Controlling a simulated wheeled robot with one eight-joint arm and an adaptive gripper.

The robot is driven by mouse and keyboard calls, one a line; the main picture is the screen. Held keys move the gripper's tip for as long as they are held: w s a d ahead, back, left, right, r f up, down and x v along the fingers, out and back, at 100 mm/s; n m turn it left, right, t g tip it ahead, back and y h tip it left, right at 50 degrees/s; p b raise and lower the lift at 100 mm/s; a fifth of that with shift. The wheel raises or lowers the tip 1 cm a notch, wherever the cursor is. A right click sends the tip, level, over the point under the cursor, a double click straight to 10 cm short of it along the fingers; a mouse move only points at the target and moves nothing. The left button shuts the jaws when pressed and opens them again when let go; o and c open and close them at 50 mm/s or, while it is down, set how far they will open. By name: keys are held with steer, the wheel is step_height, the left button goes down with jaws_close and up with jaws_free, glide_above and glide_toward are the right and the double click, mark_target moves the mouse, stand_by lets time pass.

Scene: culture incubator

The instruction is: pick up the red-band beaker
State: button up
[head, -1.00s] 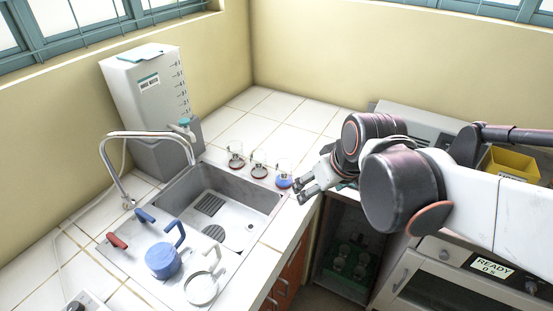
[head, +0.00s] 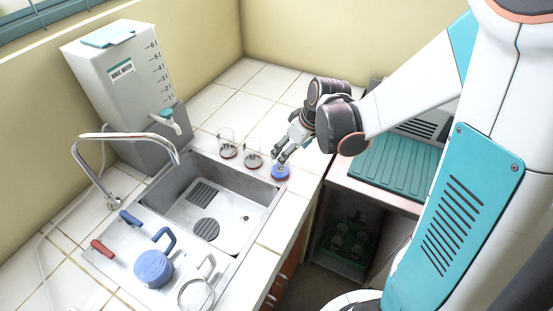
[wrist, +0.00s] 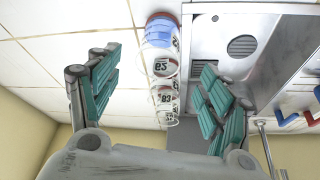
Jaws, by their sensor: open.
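Three clear glass beakers stand in a row on the tiled counter behind the sink. The two left ones, the left beaker (head: 227,150) and the middle beaker (head: 253,159), show dark reddish bands low down. The right beaker (head: 280,173) holds blue at its base; the wrist view shows this blue beaker (wrist: 159,33) nearest, with a reddish edge at its base. I cannot tell for sure which is the red-band beaker. My gripper (head: 279,156) is open and empty, just above and behind the blue beaker. In the wrist view the beaker row lies between its spread teal fingers.
The sink (head: 258,218) lies in front of the beakers, with a curved tap at its left. A blue jug (head: 153,268) and a white-handled vessel (head: 196,292) stand at front left. A water tank (head: 118,80) stands at the back left. Counter behind the beakers is clear.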

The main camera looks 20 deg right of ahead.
steer(key=b+x, duration=0.3)
steer(key=x, duration=0.7)
steer(key=shift+w+a+f, duration=0.1)
steer(key=shift+w, duration=0.15)
steer(key=c, duration=1.1)
